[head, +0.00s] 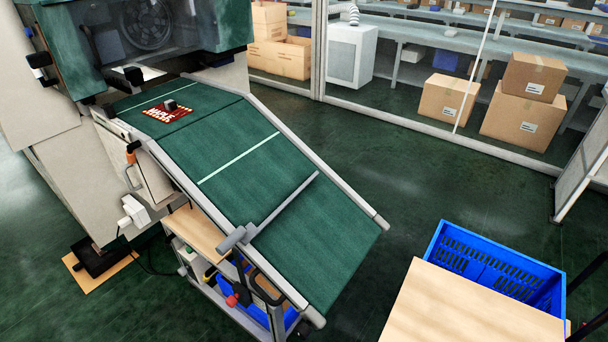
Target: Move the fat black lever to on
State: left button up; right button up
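The machine (185,35) with a dark green hood stands at the upper left. Black, stubby handle-like parts (40,62) stick out from the left side of its hood. I cannot tell for sure whether one of them is the fat black lever, and no on or off marking is readable. Neither of my grippers is in the head view.
A sloping green conveyor (240,155) runs from the machine towards the lower right, with a red board (168,112) near its top. A blue crate (480,255) and a wooden top (450,312) stand at the lower right. The floor between is clear.

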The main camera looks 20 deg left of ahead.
aim_at(167, 241)
jog(key=u, duration=1.85)
jog(key=i+j+z, duration=0.2)
jog(key=z, duration=0.2)
jog(key=i+j+z, duration=0.15)
jog(key=z, duration=0.3)
jog(key=j, duration=0.1)
